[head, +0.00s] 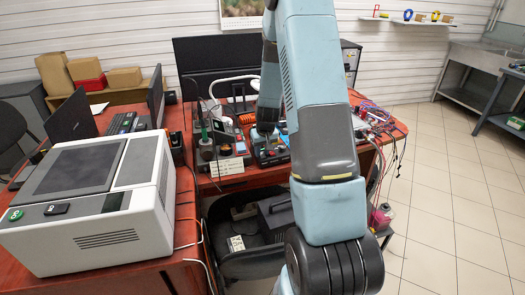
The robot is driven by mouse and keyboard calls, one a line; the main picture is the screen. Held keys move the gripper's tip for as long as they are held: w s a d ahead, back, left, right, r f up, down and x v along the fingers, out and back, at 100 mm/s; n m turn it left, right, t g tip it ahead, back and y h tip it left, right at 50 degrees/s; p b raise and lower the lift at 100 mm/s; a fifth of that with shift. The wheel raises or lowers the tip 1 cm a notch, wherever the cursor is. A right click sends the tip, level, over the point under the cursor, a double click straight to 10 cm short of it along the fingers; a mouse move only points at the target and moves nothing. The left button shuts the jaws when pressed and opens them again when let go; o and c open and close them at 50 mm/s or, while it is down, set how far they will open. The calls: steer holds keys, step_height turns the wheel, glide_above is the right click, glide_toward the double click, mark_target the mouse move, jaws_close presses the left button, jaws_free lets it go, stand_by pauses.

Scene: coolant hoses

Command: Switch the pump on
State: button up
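I cannot tell for sure which thing is the pump. A black device (272,157) with small coloured parts stands on the red bench, beneath the far end of my arm. A large white and grey machine (85,240) at the left has a round green button (15,215) and a black switch-like part (57,209) on its front. My arm rises through the middle of the view and its far end comes down over the bench. My gripper (266,130) is small and dark there, and its fingers cannot be made out. No hoses can be clearly identified.
Soldering gear (215,140) stands left of the black device. A tangle of coloured wires (375,115) lies at the bench's right. A black chair (250,262) is under the bench front. Tiled floor (450,190) at the right is open. A metal sink table (475,75) stands beyond.

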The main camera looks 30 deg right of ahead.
steer(key=shift+r, duration=0.15)
steer(key=v, duration=1.3)
steer(key=shift+r, duration=0.2)
steer(key=s+a+r+t, duration=0.1)
steer(key=s+a+r, duration=0.3)
steer(key=s+r, duration=0.3)
steer(key=s+a+r, duration=0.5)
steer(key=r, duration=0.4)
steer(key=s+a+r, duration=0.2)
steer(key=s, duration=0.6)
steer(key=s+a+r+n+t, duration=0.1)
steer(key=s+a+r, duration=0.2)
steer(key=s, duration=0.6)
steer(key=shift+s+r+t, duration=0.3)
steer(key=shift+r, duration=0.05)
